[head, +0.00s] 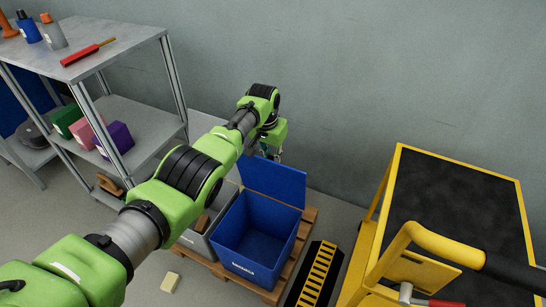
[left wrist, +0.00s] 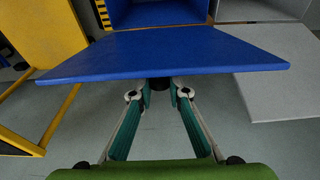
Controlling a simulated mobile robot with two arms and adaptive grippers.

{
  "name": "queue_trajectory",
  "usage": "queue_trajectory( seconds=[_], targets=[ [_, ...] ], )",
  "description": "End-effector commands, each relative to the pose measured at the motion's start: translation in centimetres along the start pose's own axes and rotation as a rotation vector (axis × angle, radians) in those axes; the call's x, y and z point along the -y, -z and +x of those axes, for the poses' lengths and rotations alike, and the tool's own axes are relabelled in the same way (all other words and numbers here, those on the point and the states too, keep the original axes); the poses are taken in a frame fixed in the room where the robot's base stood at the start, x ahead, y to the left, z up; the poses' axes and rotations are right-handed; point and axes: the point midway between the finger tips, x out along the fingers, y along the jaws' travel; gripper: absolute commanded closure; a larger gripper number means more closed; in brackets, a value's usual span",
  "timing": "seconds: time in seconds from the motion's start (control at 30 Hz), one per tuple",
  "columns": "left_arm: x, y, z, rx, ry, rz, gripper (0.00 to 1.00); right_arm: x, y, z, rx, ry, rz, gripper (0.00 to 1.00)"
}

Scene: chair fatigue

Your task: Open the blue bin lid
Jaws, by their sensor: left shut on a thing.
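The blue bin (head: 236,258) stands on a wooden pallet, its top open and its empty inside showing. Its blue lid (head: 275,182) is raised and stands up at the bin's back edge. My left gripper (head: 271,152) is behind the lid's upper edge, partly hidden by my own arm. In the left wrist view the lid (left wrist: 165,52) spreads across the picture, and the fingers close on a small dark knob (left wrist: 159,84) at its near edge. My right gripper is not in view.
A grey bin (head: 196,242) sits left of the blue one on the pallet (head: 300,235). A metal shelf (head: 125,40) is at the left, a yellow cart (head: 455,205) at the right. A black and yellow striped object (head: 318,275) lies by the pallet. The wall is close behind.

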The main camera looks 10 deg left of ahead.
Motion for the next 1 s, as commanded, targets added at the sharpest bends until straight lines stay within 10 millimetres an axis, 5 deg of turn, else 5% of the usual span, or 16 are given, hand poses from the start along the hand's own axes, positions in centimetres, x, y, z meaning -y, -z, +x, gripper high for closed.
queue_trajectory(
  seconds=[0.3,0.33,0.4,1.0],
  targets=[
    [-0.1,0.0,0.1,0.001,-0.002,0.0,1.0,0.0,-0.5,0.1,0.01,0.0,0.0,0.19],
    [-0.1,-0.1,0.1,0.001,-0.002,0.0,0.82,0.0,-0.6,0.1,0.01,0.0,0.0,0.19],
    [-0.1,-0.1,0.1,0.001,-0.002,0.0,0.67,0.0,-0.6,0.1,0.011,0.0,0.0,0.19],
    [-0.1,0.2,-1.6,-0.003,-0.002,0.002,0.67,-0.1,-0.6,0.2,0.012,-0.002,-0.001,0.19]
  ],
)
